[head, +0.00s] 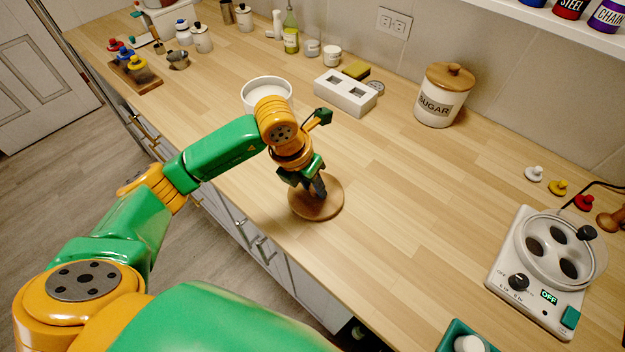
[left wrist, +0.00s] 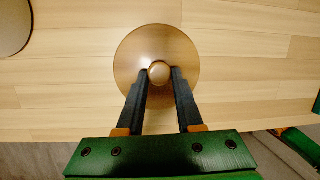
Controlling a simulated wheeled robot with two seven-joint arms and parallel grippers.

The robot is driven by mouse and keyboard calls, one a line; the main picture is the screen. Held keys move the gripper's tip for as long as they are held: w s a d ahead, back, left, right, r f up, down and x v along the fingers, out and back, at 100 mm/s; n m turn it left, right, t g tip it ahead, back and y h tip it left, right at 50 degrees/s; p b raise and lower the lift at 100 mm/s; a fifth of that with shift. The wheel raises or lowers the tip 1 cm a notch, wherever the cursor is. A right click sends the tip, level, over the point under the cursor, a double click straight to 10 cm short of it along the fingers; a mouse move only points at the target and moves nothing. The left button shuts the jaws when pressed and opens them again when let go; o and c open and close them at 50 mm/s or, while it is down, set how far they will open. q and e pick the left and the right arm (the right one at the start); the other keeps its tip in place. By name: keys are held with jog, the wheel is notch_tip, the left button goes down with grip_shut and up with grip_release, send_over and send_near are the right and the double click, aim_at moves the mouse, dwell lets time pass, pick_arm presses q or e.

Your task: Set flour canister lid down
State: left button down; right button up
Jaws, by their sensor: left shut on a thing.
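The round wooden lid (head: 326,205) with a small knob is at the counter's front edge, level, on or just above the surface; I cannot tell a gap. My left gripper (head: 318,188) points down over it and is shut on its knob. In the left wrist view the lid (left wrist: 157,52) sits beyond the two dark fingers (left wrist: 159,78), whose tips are on either side of the knob. An open white canister (head: 262,102) with pale contents stands behind my left wrist, partly hidden by it. My right gripper is not in view.
A white block with two square openings (head: 345,97) and a sugar canister (head: 440,100) stand toward the wall. A hot-plate-like device (head: 541,270) and a green tray (head: 452,338) are at right. The counter (head: 420,190) between is clear.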

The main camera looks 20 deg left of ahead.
pick_arm(q)
jog(key=shift+f, duration=0.2)
jog(key=c, duration=0.6)
grip_release()
jog(key=shift+r, duration=0.1)
jog(key=shift+o, duration=0.2)
jog(key=shift+r, duration=0.3)
jog(key=b+v, duration=0.1)
jog(key=v, duration=1)
jog(key=shift+r+b, duration=0.35)
jog(key=shift+b, duration=0.05)
jog(key=shift+s+a+f, duration=0.1)
jog(key=shift+s, duration=0.05)
